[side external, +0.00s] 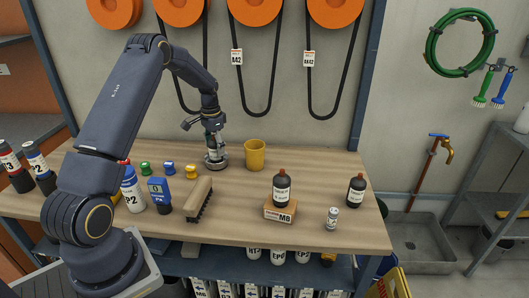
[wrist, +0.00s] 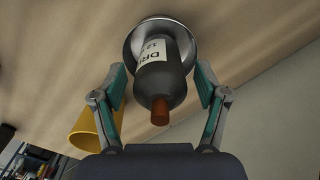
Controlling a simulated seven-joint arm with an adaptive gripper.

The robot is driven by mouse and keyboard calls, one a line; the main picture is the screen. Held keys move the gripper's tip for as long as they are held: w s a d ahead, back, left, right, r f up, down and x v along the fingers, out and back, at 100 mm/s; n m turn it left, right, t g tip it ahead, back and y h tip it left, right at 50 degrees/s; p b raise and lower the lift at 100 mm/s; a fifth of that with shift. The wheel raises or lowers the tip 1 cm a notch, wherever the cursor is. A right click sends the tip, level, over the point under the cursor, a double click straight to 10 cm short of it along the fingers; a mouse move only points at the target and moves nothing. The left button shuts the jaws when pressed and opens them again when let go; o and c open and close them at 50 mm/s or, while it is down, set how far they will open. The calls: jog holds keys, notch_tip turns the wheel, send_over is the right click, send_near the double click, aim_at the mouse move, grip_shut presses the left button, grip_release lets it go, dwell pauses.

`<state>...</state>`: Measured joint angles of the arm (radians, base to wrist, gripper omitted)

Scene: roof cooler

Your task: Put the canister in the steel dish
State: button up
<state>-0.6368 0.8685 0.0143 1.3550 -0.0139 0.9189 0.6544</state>
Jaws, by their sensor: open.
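The canister is dark with a white label and a red-brown cap. In the wrist view the canister (wrist: 160,83) stands in the round steel dish (wrist: 135,36), its cap towards the camera. My gripper (wrist: 160,72) is open, with one finger on each side of the canister and a visible gap at both sides. In the side external view my gripper (side external: 212,136) is low over the steel dish (side external: 216,166) at the back middle of the bench. There the canister is small and mostly hidden by the gripper.
A yellow cup (side external: 254,155) stands just right of the dish. A brush (side external: 199,198) and small coloured stamps (side external: 168,168) lie in front and left. Dark bottles (side external: 356,190), one on a block (side external: 279,212), and a small vial (side external: 332,218) stand right.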

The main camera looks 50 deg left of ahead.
notch_tip(320, 180, up, 11)
jog(key=s+d+r+t, duration=0.1)
jog(key=s+d+r, duration=0.2)
jog(key=d+r, duration=0.45)
jog(key=s+d+r+t, duration=0.15)
jog(key=d+r, duration=0.35)
jog(key=d, duration=0.5)
jog(key=s+d+t, duration=0.3)
jog(key=s+d, duration=1)
jog(key=s, duration=0.3)
jog(key=shift+s+d+f, duration=0.3)
jog(key=shift+s+f, duration=0.1)
jog(key=shift+f, duration=0.05)
